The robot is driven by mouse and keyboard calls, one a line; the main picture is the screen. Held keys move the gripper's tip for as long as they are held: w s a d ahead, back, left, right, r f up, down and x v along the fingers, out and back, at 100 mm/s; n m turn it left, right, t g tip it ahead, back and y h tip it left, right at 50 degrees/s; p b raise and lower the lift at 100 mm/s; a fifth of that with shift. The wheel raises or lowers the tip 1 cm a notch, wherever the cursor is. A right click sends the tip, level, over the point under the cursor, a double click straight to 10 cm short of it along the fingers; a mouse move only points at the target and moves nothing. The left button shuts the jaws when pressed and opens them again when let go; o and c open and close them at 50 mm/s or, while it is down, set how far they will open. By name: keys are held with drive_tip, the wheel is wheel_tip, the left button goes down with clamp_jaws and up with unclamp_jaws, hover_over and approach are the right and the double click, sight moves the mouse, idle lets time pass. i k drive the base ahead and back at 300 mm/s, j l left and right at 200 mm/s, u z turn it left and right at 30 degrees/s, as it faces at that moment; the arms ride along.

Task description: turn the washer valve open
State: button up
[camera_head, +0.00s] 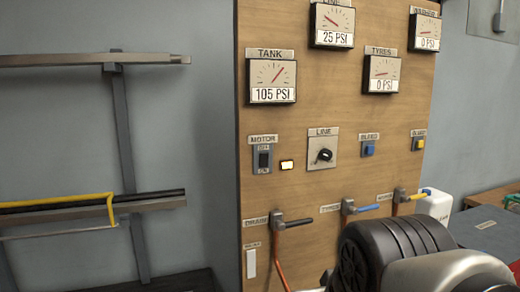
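The washer valve (400,195) is at the lower right of the wooden panel in the head view. It has a small metal body, a yellow lever pointing right and an orange hose below. Its label is too small to read clearly, so I go by its place and yellow colour. My gripper is not in view. Dark rounded links of my arm fill the bottom right, below the valve, and hide the lower part of its hose.
To its left are the blue-levered tyres valve (352,209) and the black-levered drain valve (290,221). Gauges, switches and a line knob (324,155) sit above. A white canister (436,205) stands just right of the yellow lever. A rack (125,150) is on the left wall.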

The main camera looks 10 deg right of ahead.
sight(406, 199)
drive_tip(key=k+l+z, duration=0.15)
drive_tip(key=z, duration=0.95)
drive_tip(key=u, duration=0.55)
drive_tip(key=i+l+u, duration=0.1)
drive_tip(key=l+u, duration=0.2)
drive_tip(key=i+l+u, duration=0.1)
drive_tip(key=l+u, duration=0.5)
drive_tip(key=i+l, duration=0.1)
drive_tip(key=l, duration=0.6)
drive_tip(key=i+l+u, duration=0.15)
drive_tip(key=l, duration=0.55)
